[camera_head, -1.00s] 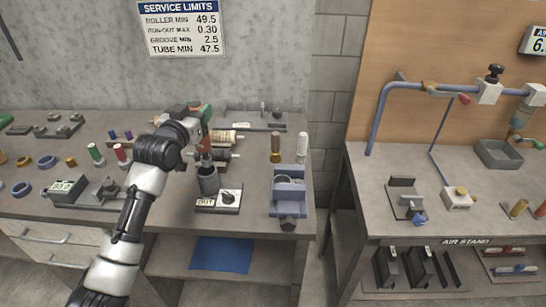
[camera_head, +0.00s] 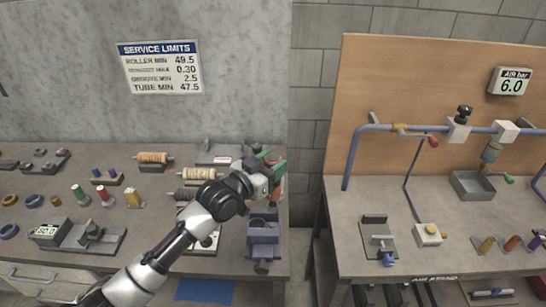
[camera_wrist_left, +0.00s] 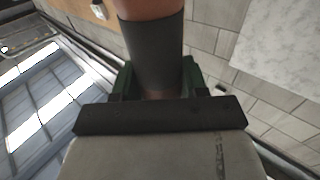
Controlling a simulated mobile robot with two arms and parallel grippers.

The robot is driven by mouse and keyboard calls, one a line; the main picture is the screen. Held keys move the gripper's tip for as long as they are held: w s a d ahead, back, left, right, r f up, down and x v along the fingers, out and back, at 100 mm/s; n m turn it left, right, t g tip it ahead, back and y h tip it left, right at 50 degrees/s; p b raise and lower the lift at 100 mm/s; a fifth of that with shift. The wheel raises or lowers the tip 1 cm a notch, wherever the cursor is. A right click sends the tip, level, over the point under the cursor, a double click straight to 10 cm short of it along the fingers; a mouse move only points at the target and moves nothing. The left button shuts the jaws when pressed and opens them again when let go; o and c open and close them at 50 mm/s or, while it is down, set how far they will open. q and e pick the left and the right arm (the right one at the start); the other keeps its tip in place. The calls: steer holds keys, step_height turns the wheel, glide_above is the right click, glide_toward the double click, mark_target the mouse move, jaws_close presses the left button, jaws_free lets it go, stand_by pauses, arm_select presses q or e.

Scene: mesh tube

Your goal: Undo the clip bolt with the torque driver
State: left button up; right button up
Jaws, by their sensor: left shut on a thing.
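My left gripper (camera_head: 270,168), with green fingers, is shut on a cylinder with a brown-red part and a dark grey part, which appears to be the torque driver (camera_wrist_left: 152,50). Its brown-red end shows beside the fingers in the head view (camera_head: 273,158). My arm hides part of the fixture's surroundings. I cannot pick out the clip bolt. My right gripper is not in view.
A plate with a dial (camera_head: 207,240) lies left of the blue fixture, partly behind my arm. Spools (camera_head: 152,158) and small parts stand farther left. A gap separates this bench from the air stand (camera_head: 340,225), which carries blue piping (camera_head: 350,160).

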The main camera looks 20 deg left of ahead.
arm_select(q)
steer(key=shift+a+f+b, duration=0.1)
steer(key=shift+f+b, duration=0.75)
steer(key=shift+f, duration=0.1)
step_height(320, 180, down, 3)
steer(key=b, duration=0.2)
steer(key=shift+b, duration=0.4)
steer(key=shift+f+b, duration=0.3)
steer(key=shift+f, duration=0.3)
steer(key=shift+p, duration=0.3)
steer(key=shift+s+f+b, duration=0.1)
steer(key=shift+f+b, duration=0.35)
steer(key=shift+f, duration=0.2)
stand_by(0.6)
